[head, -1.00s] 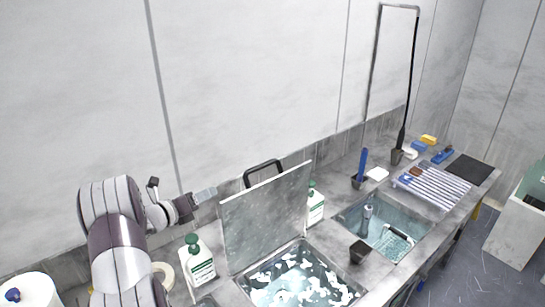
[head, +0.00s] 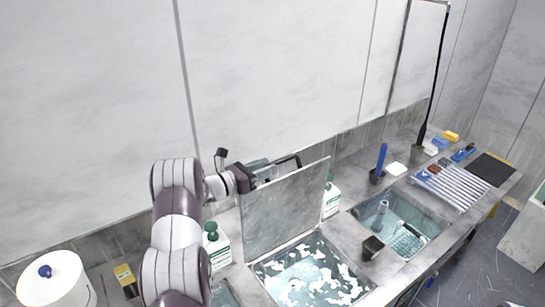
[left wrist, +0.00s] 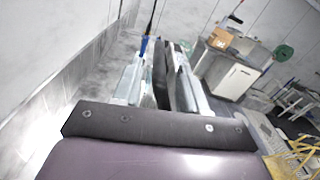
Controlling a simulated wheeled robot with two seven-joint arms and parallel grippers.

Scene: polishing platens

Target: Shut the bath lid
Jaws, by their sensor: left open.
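The bath lid (head: 285,208) is a grey, speckled square plate standing upright at the back edge of its bath (head: 312,268). The bath is open and shows pale liquid with white patches. A black handle (head: 288,160) sticks out behind the lid's top edge. My left gripper (head: 264,166) is open at the lid's upper left, behind its top edge and close to the handle. In the left wrist view the fingers (left wrist: 165,80) point away, with dark bars between them; I cannot tell whether these are finger pads or the handle. My right gripper is not in view.
Green-capped bottles stand left (head: 215,245) and right (head: 332,198) of the lid. A second basin (head: 425,215) with a tap is at the right, with a dark cup (head: 372,247) before it. A white tub (head: 55,280) is at lower left. The wall runs close behind.

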